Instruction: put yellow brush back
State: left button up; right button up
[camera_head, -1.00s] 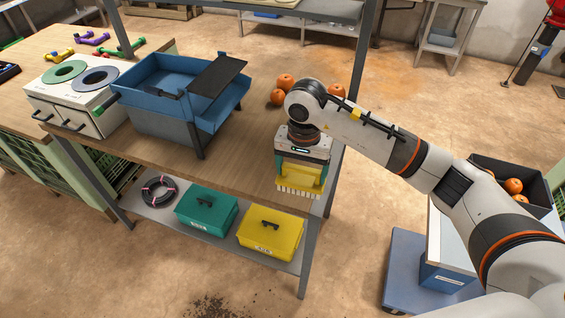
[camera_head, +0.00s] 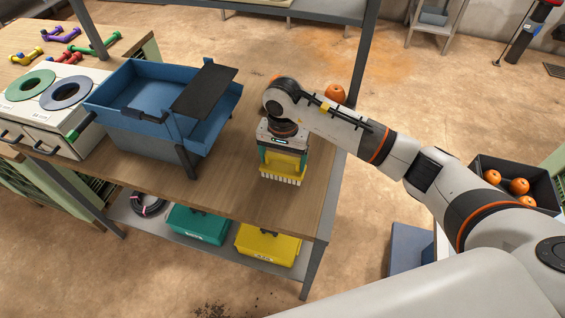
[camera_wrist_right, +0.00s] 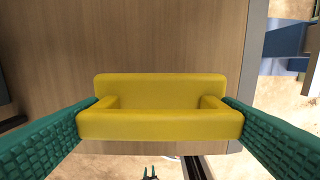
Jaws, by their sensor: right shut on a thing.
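The yellow brush (camera_head: 284,166) is held upright in my right gripper (camera_head: 283,157), with its pale bristles pointing down, over the front part of the wooden tabletop. In the right wrist view the brush (camera_wrist_right: 160,108) lies crosswise between the green fingers of my right gripper (camera_wrist_right: 160,122), which touch both its ends. The wood shows beneath it; I cannot tell whether the bristles touch the table. My left gripper is not in view.
A blue tray unit (camera_head: 150,102) with a black plate stands left of the brush on the table (camera_head: 225,178). Oranges (camera_head: 335,94) lie behind my right arm. A table post (camera_head: 357,75) rises at the right. Yellow (camera_head: 268,245) and green (camera_head: 197,224) boxes sit on the lower shelf.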

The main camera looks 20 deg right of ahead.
aim_at(282, 165)
jog(key=f, duration=0.2)
jog(key=f+p, duration=0.1)
jog(key=f, duration=0.1)
jog(key=shift+w, duration=0.2)
jog(key=shift+r, duration=0.1)
jog(key=o, duration=0.5)
jog(key=shift+f, duration=0.2)
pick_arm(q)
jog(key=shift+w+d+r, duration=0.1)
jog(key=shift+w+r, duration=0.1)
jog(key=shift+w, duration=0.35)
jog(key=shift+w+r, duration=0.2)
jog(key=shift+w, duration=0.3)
pick_arm(e)
jog(key=o, duration=0.3)
jog(key=shift+r, duration=0.2)
notch_tip(282, 165, up, 11)
jog(key=b, duration=0.4)
jog(key=shift+r, duration=0.5)
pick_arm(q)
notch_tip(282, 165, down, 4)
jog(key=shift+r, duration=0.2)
